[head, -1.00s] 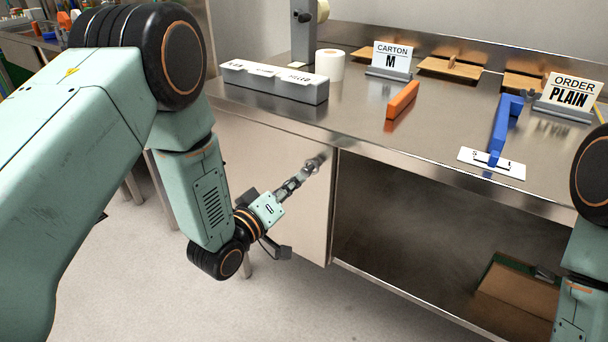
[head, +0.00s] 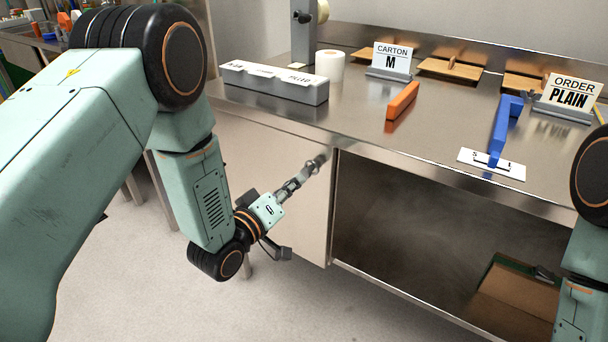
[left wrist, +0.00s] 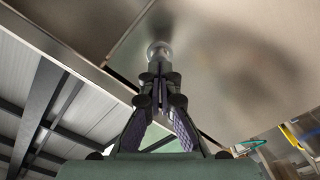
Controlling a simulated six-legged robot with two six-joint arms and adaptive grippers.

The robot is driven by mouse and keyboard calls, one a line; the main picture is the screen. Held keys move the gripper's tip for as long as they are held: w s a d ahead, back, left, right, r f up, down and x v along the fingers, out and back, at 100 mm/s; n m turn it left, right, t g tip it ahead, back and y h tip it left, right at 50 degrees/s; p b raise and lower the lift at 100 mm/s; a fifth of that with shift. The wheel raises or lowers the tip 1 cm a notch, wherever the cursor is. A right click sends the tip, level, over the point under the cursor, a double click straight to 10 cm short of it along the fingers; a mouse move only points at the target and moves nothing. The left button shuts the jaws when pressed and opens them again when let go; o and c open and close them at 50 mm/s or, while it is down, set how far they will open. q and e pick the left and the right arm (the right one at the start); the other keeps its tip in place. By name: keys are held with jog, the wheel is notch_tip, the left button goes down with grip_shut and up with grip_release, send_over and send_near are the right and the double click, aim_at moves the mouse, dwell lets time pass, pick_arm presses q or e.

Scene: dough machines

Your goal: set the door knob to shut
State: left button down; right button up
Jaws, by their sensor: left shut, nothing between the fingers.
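The door knob (head: 318,161) is a small round metal knob near the right edge of a plain steel door panel (head: 265,170) under the counter. It also shows in the left wrist view (left wrist: 158,49), straight beyond my fingertips. My left gripper (head: 307,172) is shut and empty, with its tips at the knob. In the left wrist view the closed fingers (left wrist: 159,72) overlap the knob's lower edge; I cannot tell whether they touch it. To the right of the panel the cabinet bay (head: 400,235) stands open. My right gripper is out of view.
A brown carton (head: 510,300) lies in the open bay. The floor before the panel is clear.

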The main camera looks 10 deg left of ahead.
aim_at(304, 174)
pick_arm(q)
jog(key=shift+b+x, duration=0.3)
jog(key=shift+x, duration=1.5)
dwell(1.4)
jog(key=shift+p+v, duration=1)
jog(key=shift+v, duration=1.55)
jog(key=v, duration=1.2)
